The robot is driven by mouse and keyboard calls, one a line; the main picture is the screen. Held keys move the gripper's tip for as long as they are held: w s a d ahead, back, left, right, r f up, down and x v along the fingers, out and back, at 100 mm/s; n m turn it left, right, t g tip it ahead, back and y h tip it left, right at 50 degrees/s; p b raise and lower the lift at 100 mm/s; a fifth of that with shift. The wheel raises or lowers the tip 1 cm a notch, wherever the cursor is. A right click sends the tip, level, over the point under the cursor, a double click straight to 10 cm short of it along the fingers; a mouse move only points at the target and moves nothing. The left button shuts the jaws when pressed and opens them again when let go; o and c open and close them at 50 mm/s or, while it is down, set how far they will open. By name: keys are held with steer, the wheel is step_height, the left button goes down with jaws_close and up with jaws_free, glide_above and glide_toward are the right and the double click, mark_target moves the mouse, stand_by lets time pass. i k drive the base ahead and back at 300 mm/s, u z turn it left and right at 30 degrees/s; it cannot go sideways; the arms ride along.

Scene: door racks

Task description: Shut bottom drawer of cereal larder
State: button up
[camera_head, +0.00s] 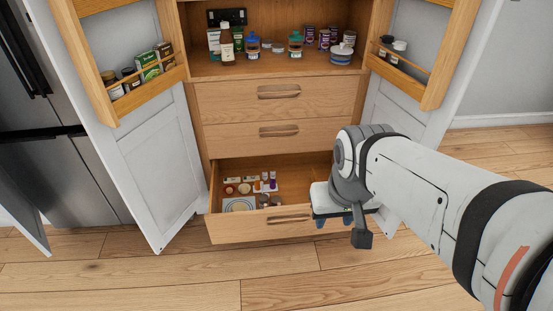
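The bottom drawer (243,230) of the wooden larder is pulled out, and several small items lie inside it. Its front has a wooden handle (288,219). The two drawers above it, the middle drawer (232,139) and the upper drawer (226,99), are closed. My gripper (338,223) is at the right end of the bottom drawer's front, and my arm hides that corner. I cannot tell whether it touches the drawer, and its fingers are too hidden to show open or shut.
The left larder door (152,165) and right larder door (402,115) stand open, with racks holding jars and boxes. Bottles and jars stand on the shelf (205,68) above the drawers. A grey fridge (60,170) is at left. The wooden floor (160,275) in front is clear.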

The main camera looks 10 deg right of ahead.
mark_target(293, 219)
steer(key=z, duration=0.05)
steer(key=i, duration=1)
steer(key=u, duration=0.05)
